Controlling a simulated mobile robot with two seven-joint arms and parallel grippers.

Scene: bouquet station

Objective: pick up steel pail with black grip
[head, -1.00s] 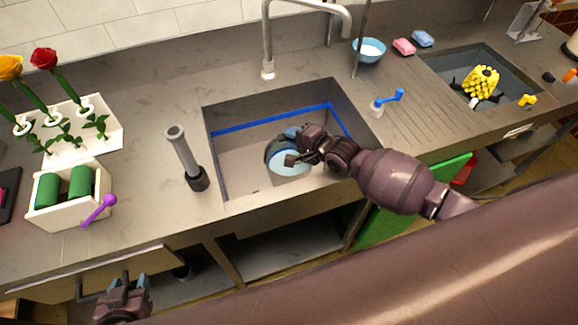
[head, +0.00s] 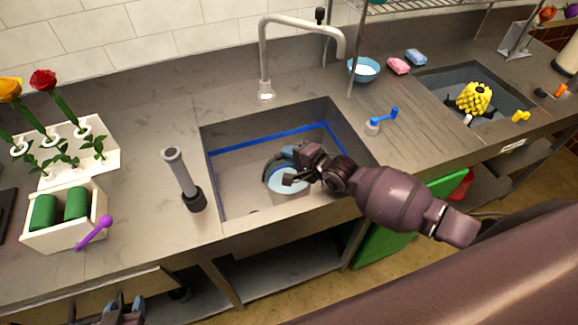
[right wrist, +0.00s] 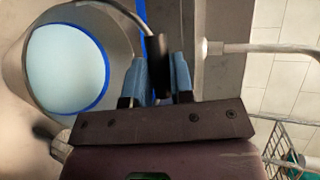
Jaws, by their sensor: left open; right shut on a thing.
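The steel pail (head: 290,199) is in the sink basin below the faucet, partly hidden behind my right gripper. It has a pale blue inside with a blue ring, seen from above in the right wrist view (right wrist: 66,68). Its black grip (right wrist: 157,62) sits on a thin wire handle. My right gripper (head: 290,165) is shut on the black grip; its blue fingertips (right wrist: 161,80) lie on both sides of it. Whether the pail touches the basin floor I cannot tell. My left gripper (head: 122,306) is open and empty at the bottom left, in front of the counter.
The sink (head: 235,180) has a blue line around its walls. The faucet (head: 264,60) arches behind it. A blue lever (head: 383,120) and a light blue bowl (head: 363,70) are to the right.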

